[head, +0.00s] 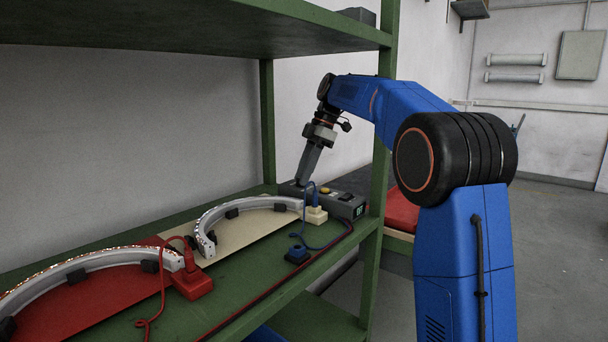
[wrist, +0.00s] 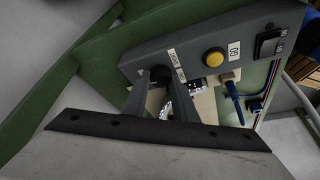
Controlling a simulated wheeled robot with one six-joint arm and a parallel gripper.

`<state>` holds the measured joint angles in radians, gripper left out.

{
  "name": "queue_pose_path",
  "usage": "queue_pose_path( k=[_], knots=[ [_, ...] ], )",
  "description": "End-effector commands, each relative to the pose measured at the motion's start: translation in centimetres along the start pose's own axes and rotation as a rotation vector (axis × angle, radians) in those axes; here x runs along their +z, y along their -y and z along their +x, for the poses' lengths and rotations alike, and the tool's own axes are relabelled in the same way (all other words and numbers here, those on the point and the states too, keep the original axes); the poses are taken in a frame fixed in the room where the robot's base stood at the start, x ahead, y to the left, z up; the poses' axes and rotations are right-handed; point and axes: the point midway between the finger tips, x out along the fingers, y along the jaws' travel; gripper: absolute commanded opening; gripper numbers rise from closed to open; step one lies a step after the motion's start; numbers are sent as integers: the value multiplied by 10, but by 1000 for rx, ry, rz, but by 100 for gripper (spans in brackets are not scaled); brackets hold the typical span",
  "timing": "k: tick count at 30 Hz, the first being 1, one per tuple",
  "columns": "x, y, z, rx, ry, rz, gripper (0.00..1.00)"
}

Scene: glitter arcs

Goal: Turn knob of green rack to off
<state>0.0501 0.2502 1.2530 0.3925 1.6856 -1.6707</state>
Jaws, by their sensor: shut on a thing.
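A grey control box (head: 345,204) stands on the green rack's shelf (head: 243,262), and its face (wrist: 196,46) fills the upper part of the wrist view. A dark knob (wrist: 160,74) sits on it beside small white labels whose text I cannot read surely. My gripper (head: 301,183) reaches down to the far end of the box. In the wrist view its two fingers (wrist: 160,95) stand on either side of the knob and are shut on it. The head view hides the knob behind the fingers. The knob's exact setting cannot be told.
The box also has a yellow button (wrist: 214,58) and a black switch (wrist: 269,43). A pale arc (head: 236,208) with a cream plug (head: 315,215) and a lit arc (head: 90,262) with a red plug (head: 192,284) lie on the shelf. A green post (head: 379,150) stands near my arm.

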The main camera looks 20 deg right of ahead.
Motion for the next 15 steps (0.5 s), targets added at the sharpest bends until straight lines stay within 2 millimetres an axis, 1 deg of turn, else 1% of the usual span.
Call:
queue_pose_path(
  k=[7,15],
  knots=[
    [1,-1,1,-45,2,-105,3],
    [1,-2,1,-63,2,-149,3]
  ],
)
